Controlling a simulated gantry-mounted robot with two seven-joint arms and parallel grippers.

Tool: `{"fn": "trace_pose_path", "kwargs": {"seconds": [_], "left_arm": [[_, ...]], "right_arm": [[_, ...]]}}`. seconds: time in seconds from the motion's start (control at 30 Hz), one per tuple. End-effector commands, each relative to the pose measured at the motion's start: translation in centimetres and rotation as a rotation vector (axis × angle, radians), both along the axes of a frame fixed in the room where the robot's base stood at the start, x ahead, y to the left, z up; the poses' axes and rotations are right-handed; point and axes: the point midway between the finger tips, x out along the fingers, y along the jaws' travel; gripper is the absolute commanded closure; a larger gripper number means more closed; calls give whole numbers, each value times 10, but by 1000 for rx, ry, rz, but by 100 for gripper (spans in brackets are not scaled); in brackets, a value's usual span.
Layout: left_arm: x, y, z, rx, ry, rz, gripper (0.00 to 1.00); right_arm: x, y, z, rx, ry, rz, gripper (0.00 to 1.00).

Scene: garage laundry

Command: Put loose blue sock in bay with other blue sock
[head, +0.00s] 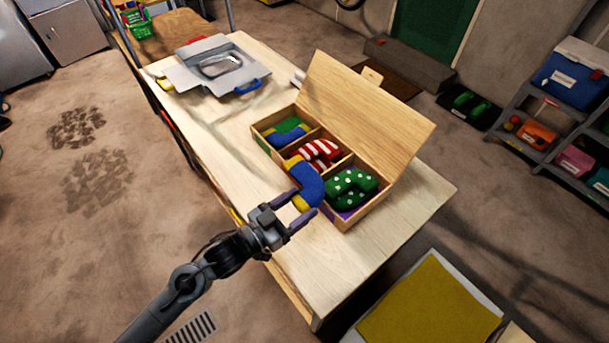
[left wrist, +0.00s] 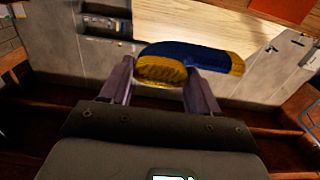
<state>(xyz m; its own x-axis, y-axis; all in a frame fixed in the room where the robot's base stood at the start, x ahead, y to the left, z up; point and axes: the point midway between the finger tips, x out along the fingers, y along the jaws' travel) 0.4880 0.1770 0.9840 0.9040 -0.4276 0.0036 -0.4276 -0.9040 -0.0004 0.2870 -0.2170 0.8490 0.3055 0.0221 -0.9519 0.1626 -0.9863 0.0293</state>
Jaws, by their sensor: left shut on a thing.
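The loose blue sock (head: 309,184) has yellow ends. My left gripper (head: 299,204) is shut on its near yellow end and holds it at the front side of the wooden sorting box (head: 372,214), by the middle and right bays. In the left wrist view the blue sock (left wrist: 195,52) sits between both fingers (left wrist: 160,82), its other end to the right. The other blue sock (head: 288,136), also with yellow, lies in the box's far-left bay with green showing beside it. Whether the held sock touches the box is unclear. My right gripper is out of view.
A red-and-white striped sock (head: 320,152) fills the middle bay and a green dotted sock (head: 350,188) the right bay. The raised lid (head: 362,108) stands behind the bays. A grey open case (head: 215,68) lies at the table's far end. Bare tabletop (head: 225,120) lies between.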

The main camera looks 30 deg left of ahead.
Motion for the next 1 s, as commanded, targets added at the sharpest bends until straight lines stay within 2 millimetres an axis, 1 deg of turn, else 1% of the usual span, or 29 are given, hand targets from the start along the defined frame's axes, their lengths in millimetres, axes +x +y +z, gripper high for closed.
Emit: {"fn": "trace_pose_path", "kwargs": {"seconds": [0.03,0.17,0.27,0.6,0.7,0.83,1.0], "left_arm": [[0,0,-3,0,-1,0,69],[1,6,-8,1,0,1,69],[2,18,-15,3,1,3,69],[4,84,-57,3,3,1,69],[5,99,-65,2,1,1,69],[6,112,-71,0,1,1,69],[6,117,-75,-1,0,0,69]], "right_arm": [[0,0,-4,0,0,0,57],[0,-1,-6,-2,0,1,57],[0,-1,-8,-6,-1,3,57],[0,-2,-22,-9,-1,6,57],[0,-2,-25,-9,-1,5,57],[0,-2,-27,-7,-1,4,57],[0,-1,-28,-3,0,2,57]]}}
